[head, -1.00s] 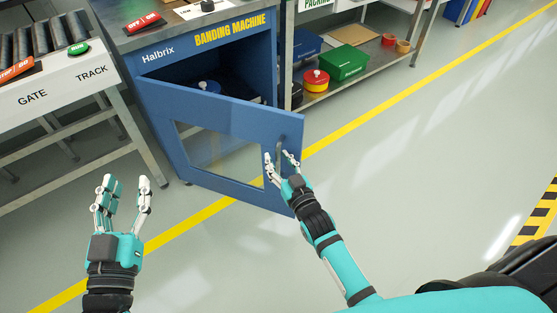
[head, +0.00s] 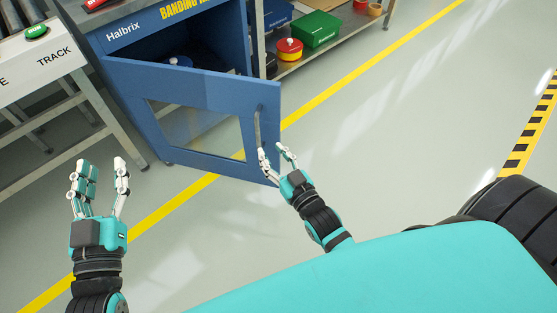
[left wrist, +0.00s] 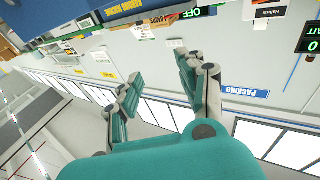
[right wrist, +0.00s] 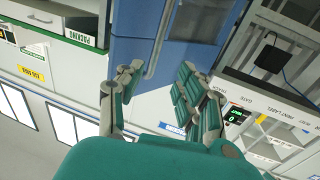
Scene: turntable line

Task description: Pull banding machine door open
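The blue banding machine (head: 122,49) stands at the upper left. Its windowed door (head: 195,81) is swung partly open, showing a dark interior. The upright grey door handle (head: 258,127) is near the door's free edge. My right gripper (head: 272,149) is open at the lower end of the handle. In the right wrist view, the handle (right wrist: 158,45) appears beyond the spread fingers (right wrist: 155,82), apart from them. My left gripper (head: 104,162) is open and empty, left of and below the door; its open fingers (left wrist: 158,72) also show in the left wrist view.
A roller-track table (head: 40,70) stands left of the machine. A shelf to the right holds a green box (head: 314,30) and a red-and-yellow container (head: 289,50). The floor right of the door is clear. A yellow floor line (head: 335,90) runs diagonally past the door.

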